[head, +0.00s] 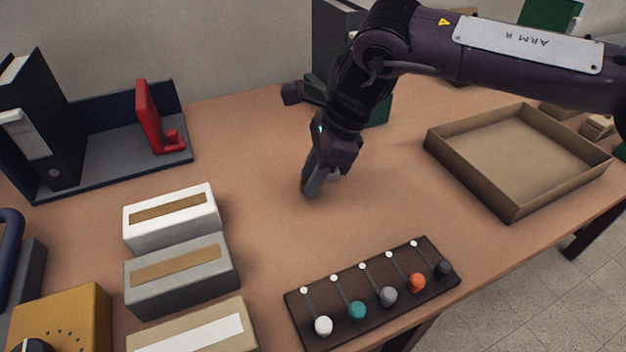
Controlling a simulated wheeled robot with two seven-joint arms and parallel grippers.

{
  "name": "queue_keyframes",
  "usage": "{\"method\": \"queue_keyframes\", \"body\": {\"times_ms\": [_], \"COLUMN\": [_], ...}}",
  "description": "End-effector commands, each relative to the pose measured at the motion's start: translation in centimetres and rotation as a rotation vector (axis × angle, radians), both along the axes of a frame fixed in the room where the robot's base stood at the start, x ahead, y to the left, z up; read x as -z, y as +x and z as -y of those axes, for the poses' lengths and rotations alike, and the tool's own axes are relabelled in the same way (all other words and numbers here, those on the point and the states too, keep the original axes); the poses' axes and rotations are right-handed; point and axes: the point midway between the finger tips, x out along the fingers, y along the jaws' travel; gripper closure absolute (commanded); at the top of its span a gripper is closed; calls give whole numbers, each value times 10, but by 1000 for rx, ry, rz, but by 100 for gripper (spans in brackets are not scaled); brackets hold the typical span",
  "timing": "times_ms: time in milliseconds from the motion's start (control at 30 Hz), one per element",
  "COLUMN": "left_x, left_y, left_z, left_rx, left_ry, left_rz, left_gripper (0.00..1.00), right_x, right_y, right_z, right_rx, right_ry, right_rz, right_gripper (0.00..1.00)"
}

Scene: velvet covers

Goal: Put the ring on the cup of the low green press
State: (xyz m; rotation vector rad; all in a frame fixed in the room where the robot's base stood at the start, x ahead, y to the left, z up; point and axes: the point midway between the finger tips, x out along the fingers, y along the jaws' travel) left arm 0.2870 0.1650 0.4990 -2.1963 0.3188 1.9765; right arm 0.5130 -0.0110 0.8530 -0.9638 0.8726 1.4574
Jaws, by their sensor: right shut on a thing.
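My right gripper (318,182) is low over the middle of the table, pointing down. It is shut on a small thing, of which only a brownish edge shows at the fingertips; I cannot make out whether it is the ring. Behind my right arm, a low dark green thing (378,112) is partly hidden, and I cannot tell whether it is the press. No cup can be made out. My left gripper is not in view.
A shallow brown tray (515,209) stands at right, empty. A dark panel (340,318) with coloured knobs lies at the front. White (172,235) and grey (185,290) boxes stand left, before a red thing (150,120) on a blue stand (100,168). The table around my gripper is clear.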

Motion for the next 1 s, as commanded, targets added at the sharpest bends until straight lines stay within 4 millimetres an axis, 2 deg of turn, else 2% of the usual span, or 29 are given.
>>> {"method": "queue_keyframes", "body": {"times_ms": [33, 100, 433, 467, 600, 867, 1000], "left_x": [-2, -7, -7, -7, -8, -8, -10], "left_y": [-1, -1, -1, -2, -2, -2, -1], "left_z": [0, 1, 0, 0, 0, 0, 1], "left_rx": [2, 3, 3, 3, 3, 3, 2], "left_ry": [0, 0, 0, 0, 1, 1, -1], "left_rz": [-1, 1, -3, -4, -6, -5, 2], "left_gripper": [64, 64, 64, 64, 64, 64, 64], "right_x": [10, 16, 18, 19, 18, 18, 11], "right_y": [-1, 0, 0, 0, 0, 0, 1], "right_z": [1, 0, 0, 0, 0, 0, 2], "right_rx": [1, 1, 1, 1, 1, 1, 1], "right_ry": [-1, 0, 0, 0, 0, 0, 1], "right_rz": [-3, -3, 0, 0, 0, 0, 0], "right_gripper": [92, 92, 92, 69, 51, 49, 49]}}
